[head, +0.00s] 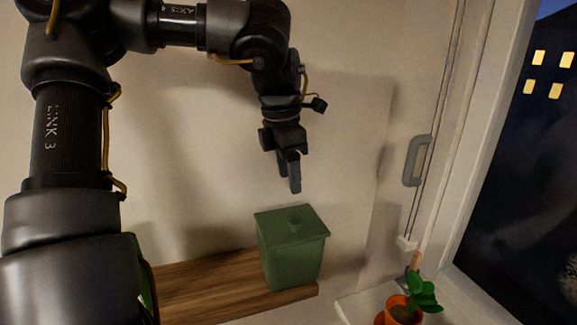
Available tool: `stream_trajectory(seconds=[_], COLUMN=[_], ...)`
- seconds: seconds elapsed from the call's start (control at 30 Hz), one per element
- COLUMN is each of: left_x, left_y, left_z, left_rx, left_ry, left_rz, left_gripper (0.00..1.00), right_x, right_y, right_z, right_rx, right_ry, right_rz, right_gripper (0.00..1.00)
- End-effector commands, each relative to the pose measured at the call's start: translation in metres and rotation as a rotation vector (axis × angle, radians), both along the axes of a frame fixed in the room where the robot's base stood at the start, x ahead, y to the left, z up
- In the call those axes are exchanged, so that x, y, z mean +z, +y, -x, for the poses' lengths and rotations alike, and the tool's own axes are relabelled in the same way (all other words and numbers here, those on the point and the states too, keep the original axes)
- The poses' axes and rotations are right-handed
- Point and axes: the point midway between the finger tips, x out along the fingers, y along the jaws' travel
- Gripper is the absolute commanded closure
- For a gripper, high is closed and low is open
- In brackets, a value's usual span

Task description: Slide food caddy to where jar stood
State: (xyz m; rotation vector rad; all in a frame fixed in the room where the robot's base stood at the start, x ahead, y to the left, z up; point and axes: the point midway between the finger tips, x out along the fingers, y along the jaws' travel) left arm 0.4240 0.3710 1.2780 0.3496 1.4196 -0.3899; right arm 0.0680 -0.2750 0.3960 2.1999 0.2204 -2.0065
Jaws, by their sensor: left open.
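The food caddy (291,257) is a green lidded box with a small knob on top. It stands upright at the right end of a wooden board (206,284). My left gripper (290,186) hangs above the caddy, fingers pointing down, open and apart from the lid. No jar can be made out. My left arm covers the left side of the view, and a sliver of something green shows beside it. My right gripper is not in view.
An orange pot with a green plant (405,308) stands on a white ledge at the lower right. A plain wall rises behind the board. The board left of the caddy is bare where visible.

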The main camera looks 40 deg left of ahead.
Motion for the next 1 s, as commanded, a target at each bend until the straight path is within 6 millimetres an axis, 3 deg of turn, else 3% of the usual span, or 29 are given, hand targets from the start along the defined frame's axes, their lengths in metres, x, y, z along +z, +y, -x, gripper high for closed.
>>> stream_trajectory(seconds=[0.27, 0.47, 0.7, 1.0], left_x=[-0.009, -0.040, -0.079, -0.105], left_y=[0.000, -0.002, -0.004, -0.005], left_z=[-0.001, -0.004, -0.008, -0.012], left_rx=[0.001, 0.000, 0.002, 0.002], left_ry=[0.001, 0.006, 0.005, 0.000], left_rz=[0.002, 0.003, 0.002, 0.002], left_gripper=[0.46, 0.46, 0.46, 0.46], right_x=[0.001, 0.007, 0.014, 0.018], right_y=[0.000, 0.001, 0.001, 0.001], right_z=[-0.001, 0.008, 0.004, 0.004], right_rx=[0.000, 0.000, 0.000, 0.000], right_ry=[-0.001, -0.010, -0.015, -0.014], right_rz=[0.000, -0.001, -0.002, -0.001], right_gripper=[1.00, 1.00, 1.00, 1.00])
